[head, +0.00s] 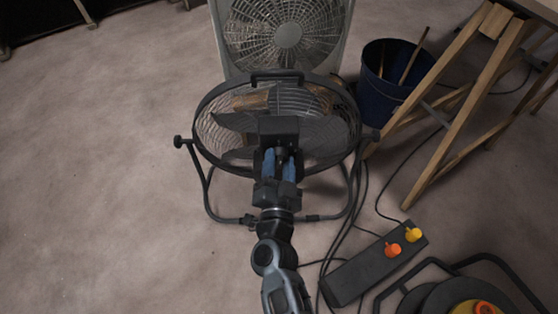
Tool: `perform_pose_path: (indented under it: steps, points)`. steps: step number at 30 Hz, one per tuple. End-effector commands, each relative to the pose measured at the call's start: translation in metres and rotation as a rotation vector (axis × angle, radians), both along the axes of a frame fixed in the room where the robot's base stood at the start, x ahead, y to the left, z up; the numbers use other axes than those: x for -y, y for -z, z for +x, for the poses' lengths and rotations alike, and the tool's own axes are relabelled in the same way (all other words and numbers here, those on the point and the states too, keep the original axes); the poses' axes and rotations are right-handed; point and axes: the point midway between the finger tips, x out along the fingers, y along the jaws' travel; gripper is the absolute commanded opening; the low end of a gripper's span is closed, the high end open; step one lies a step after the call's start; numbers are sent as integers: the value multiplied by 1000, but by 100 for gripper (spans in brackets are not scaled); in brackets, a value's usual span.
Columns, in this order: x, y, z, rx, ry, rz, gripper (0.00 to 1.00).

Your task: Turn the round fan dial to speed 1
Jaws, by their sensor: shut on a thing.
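A round black fan (205,128) stands on a tubular floor stand in the middle of the head view, its wire cage facing me. A dark box (278,127) sits at the middle of the cage. The small dark dial (281,153) is at this box, mostly hidden by my gripper. My gripper (281,158), with blue fingers, reaches up from below and is shut on the dial, one finger on each side. The dial's markings and pointer are too small or hidden to read.
A grey box fan (336,38) stands close behind. A dark blue bucket (385,95) holding sticks and a wooden trestle (470,85) are at the right. Cables run to a black power strip (350,275) with orange and yellow plugs. The floor (90,180) at left is clear.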

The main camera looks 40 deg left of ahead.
Motion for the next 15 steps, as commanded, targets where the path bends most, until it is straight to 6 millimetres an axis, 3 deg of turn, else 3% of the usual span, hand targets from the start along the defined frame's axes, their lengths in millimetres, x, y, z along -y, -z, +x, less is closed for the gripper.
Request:
perform_pose_path:
  steps: [15]
  points:
    - [2,-1,2,-267,3,323,13]
